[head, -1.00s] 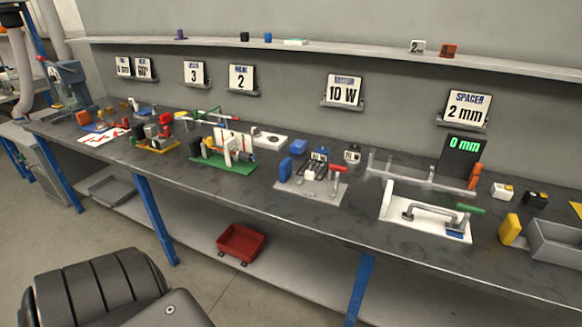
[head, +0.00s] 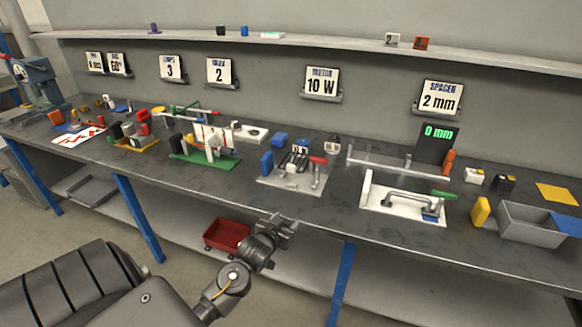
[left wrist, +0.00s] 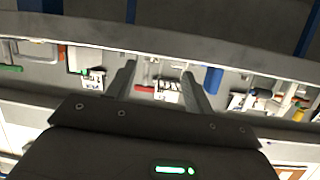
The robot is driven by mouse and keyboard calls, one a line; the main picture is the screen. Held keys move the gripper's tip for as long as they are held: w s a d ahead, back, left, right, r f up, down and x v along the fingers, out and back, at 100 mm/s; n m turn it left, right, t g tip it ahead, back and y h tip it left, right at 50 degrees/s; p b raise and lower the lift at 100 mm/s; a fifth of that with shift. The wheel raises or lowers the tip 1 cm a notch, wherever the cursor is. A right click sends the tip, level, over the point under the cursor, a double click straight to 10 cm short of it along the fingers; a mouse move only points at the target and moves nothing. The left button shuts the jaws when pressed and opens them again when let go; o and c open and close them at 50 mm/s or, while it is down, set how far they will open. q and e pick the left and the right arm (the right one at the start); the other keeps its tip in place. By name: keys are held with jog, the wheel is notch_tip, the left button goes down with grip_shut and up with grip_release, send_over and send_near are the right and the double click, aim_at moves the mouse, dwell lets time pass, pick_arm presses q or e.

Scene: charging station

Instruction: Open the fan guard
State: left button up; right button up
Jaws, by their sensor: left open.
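I cannot tell for sure which part is the fan guard. A green-based fixture (head: 190,156) carries white upright parts and a red part. To its right, a light grey plate (head: 268,182) holds a blue block (head: 267,162) and a red-handled lever (head: 317,160). My left gripper (head: 284,224) is open and empty, in front of the bench edge and below the grey plate. In the left wrist view the open fingers (left wrist: 158,72) point toward the bench, with the red handle (left wrist: 144,89) and blue block (left wrist: 213,80) beyond them. My right gripper is out of view.
The long dark bench (head: 335,205) is crowded with fixtures. Blue legs (head: 341,285) support the bench.

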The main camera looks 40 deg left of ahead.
aim_at(290, 167)
pick_arm(q)
jog(key=w+a+r+n+t+y, duration=0.1)
jog(key=w+a+r+t, duration=0.15)
jog(key=r, duration=0.25)
jog(key=w+a+r+t+y, duration=0.1)
jog(key=w+a+r, duration=0.1)
jog(key=a+r, duration=0.2)
jog(key=p+x, duration=0.1)
jog(key=x, duration=1)
jog(key=shift+c, duration=0.4)
grip_shut()
